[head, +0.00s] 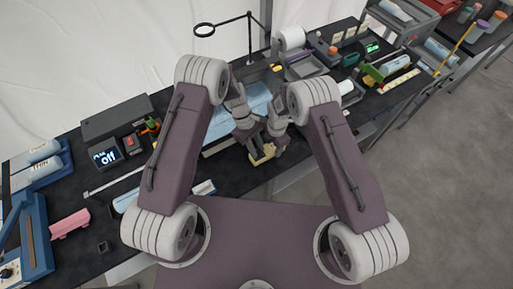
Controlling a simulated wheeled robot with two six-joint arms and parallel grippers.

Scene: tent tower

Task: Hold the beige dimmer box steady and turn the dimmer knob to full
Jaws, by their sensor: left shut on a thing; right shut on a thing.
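The beige dimmer box (261,158) sits near the front edge of the dark table, in the middle of the head view. My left gripper (254,146) is at the box from the left and is shut on it. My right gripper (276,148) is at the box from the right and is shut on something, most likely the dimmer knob. The knob is hidden between the grippers, so its setting cannot be seen. A small display (106,157) at the left of the table reads "off".
A dark grey case (117,117) stands behind the display. A pink object (69,223) and a blue device (30,235) lie at far left. A magnifier on a stand (205,30) and a white roll (291,38) are at the back. Clutter fills the right end.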

